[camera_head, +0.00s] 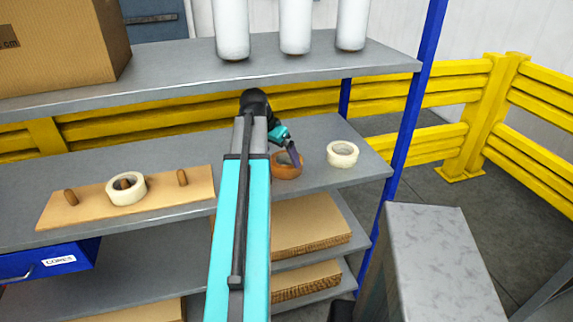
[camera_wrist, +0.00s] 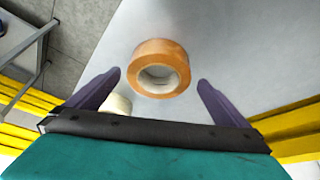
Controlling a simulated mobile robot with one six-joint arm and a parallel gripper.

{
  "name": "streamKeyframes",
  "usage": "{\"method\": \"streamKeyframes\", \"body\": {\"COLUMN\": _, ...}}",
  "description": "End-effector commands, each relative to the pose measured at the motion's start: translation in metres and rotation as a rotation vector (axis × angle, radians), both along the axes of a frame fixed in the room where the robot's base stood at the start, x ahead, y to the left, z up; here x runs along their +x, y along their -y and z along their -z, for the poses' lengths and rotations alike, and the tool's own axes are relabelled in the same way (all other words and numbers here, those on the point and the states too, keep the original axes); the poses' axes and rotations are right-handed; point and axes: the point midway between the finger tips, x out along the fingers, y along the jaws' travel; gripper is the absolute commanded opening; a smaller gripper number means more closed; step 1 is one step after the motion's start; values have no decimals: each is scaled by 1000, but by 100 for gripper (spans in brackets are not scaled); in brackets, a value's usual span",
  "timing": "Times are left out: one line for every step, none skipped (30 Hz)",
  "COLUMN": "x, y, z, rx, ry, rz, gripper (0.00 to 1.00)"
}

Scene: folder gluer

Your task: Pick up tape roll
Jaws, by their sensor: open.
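A brown tape roll (camera_head: 287,169) lies flat on the middle shelf, partly hidden behind my arm and gripper in the head view. In the wrist view the brown tape roll (camera_wrist: 161,75) is just ahead of my gripper (camera_wrist: 160,78), centred between the two purple fingers. My gripper is open and empty, and neither finger visibly touches the roll. A cream tape roll (camera_head: 342,154) lies to its right on the same shelf. It shows partly behind the left finger in the wrist view (camera_wrist: 116,104). Another cream roll (camera_head: 126,190) sits around a peg at the left.
A wooden board (camera_head: 160,196) with pegs lies on the middle shelf (camera_head: 365,172). White cylinders (camera_head: 295,25) and a cardboard box (camera_head: 60,45) stand on the upper shelf. A blue post (camera_head: 412,100) is at the right. A blue bin (camera_head: 48,262) is lower left.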

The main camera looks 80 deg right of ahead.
Motion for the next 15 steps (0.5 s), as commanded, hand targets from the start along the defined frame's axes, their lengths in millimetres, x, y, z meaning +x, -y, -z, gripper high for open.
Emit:
{"method": "streamKeyframes", "body": {"x": 0, "y": 0, "z": 0, "rx": 0, "ry": 0, "rz": 0, "gripper": 100}}
{"method": "streamKeyframes", "body": {"x": 0, "y": 0, "z": 0, "rx": 0, "ry": 0, "rz": 0, "gripper": 100}}
{"method": "streamKeyframes", "body": {"x": 0, "y": 0, "z": 0, "rx": 0, "ry": 0, "rz": 0, "gripper": 100}}
{"method": "streamKeyframes", "body": {"x": 0, "y": 0, "z": 0, "rx": 0, "ry": 0, "rz": 0, "gripper": 100}}
{"method": "streamKeyframes", "body": {"x": 0, "y": 0, "z": 0, "rx": 0, "ry": 0, "rz": 0, "gripper": 100}}
{"method": "streamKeyframes", "body": {"x": -1, "y": 0, "z": 0, "rx": 0, "ry": -1, "rz": 0, "gripper": 100}}
{"method": "streamKeyframes", "body": {"x": -1, "y": 1, "z": 0, "rx": 0, "ry": 0, "rz": 1, "gripper": 100}}
{"method": "streamKeyframes", "body": {"x": -1, "y": 2, "z": 0, "rx": 0, "ry": 0, "rz": 1, "gripper": 100}}
{"method": "streamKeyframes", "body": {"x": -2, "y": 4, "z": -1, "rx": 0, "ry": 0, "rz": 1, "gripper": 100}}
{"method": "streamKeyframes", "body": {"x": -3, "y": 5, "z": -1, "rx": 0, "ry": 0, "rz": 1, "gripper": 100}}
{"method": "streamKeyframes", "body": {"x": -4, "y": 7, "z": -1, "rx": 1, "ry": 0, "rz": 1, "gripper": 100}}
{"method": "streamKeyframes", "body": {"x": -6, "y": 10, "z": -1, "rx": 2, "ry": -1, "rz": 2, "gripper": 100}}
{"method": "streamKeyframes", "body": {"x": -8, "y": 13, "z": -1, "rx": 2, "ry": -1, "rz": 2, "gripper": 100}}
{"method": "streamKeyframes", "body": {"x": -10, "y": 16, "z": -1, "rx": 2, "ry": -1, "rz": 2, "gripper": 100}}
{"method": "streamKeyframes", "body": {"x": -10, "y": 15, "z": 4, "rx": 3, "ry": -1, "rz": 1, "gripper": 100}}
